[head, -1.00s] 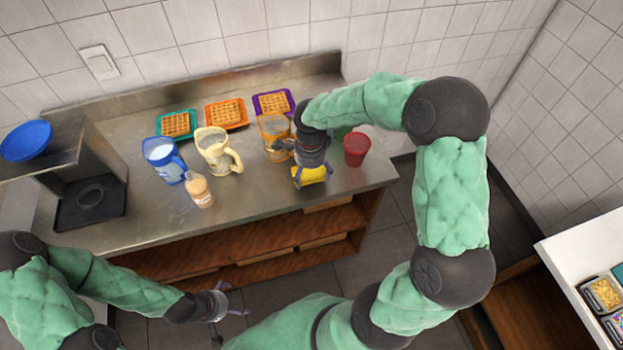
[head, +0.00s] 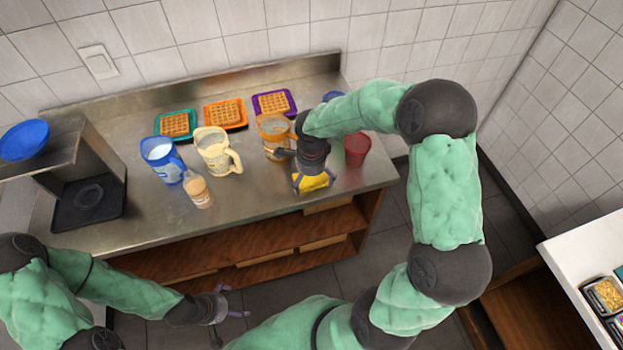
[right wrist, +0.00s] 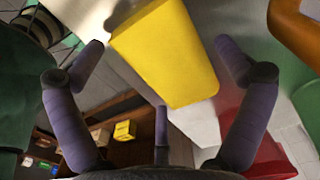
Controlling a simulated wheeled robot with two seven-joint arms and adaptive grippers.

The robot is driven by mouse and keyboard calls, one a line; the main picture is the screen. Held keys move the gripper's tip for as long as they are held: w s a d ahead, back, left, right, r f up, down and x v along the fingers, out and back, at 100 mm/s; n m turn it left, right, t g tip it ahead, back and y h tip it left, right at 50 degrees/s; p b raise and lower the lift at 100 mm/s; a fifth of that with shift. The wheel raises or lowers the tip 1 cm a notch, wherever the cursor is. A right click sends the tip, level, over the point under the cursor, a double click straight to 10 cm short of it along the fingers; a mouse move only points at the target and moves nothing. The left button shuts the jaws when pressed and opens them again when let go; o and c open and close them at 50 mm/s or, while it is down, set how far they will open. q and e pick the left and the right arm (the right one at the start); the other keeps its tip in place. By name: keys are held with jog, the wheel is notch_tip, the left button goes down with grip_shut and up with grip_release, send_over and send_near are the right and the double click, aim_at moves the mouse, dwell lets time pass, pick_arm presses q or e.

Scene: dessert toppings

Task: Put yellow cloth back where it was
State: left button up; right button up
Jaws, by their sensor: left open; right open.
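The yellow cloth (head: 312,183) lies folded on the steel counter (head: 255,205), near its front edge at the right end. In the right wrist view the yellow cloth (right wrist: 167,55) sits between the spread fingers, with gaps on both sides. My right gripper (head: 311,184) is open over the cloth; in the wrist view its purple fingers (right wrist: 160,75) do not close on it. The arm hides part of the counter behind the cloth. My left gripper (head: 238,302) is open and empty, low in front of the counter.
A red cup (head: 357,149) stands right of the cloth. An amber pitcher (head: 274,136), a cream pitcher (head: 216,153), a blue pitcher (head: 162,158) and a small bottle (head: 198,190) stand to the left. Waffles on teal, orange and purple plates (head: 258,104) line the back. Counter left of the cloth is clear.

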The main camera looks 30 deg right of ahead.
aim_at(312, 181)
jog(key=shift+r, duration=0.1)
jog(key=shift+r+p, duration=0.3)
jog(key=shift+r, duration=0.1)
notch_tip(312, 181, up, 11)
jog(key=p, duration=0.2)
jog(key=shift+r, duration=0.15)
dwell(0.3)
